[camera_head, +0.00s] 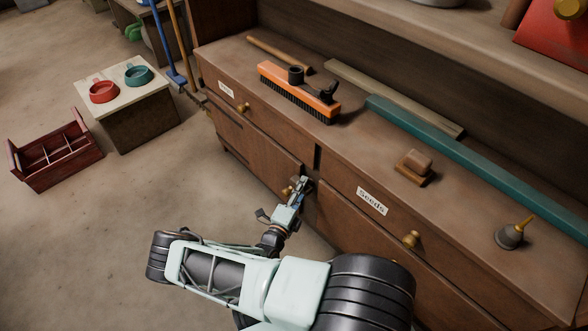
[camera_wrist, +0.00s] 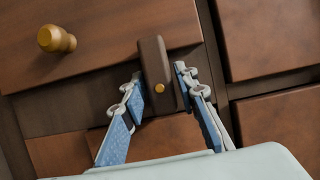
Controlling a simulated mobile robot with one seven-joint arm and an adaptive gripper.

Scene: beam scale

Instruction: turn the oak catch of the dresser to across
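The oak catch (camera_wrist: 153,62) is a dark brown block with a brass-coloured pin on the dresser front. It stands upright, in line with the vertical seams and crossing the lower edge of the drawer with the knob.
A brass knob (camera_wrist: 56,39) sticks out left of the catch. Another knob (camera_head: 411,239) is on the seeds drawer. A brush (camera_head: 300,92) and a teal bar (camera_head: 480,160) lie on the dresser top.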

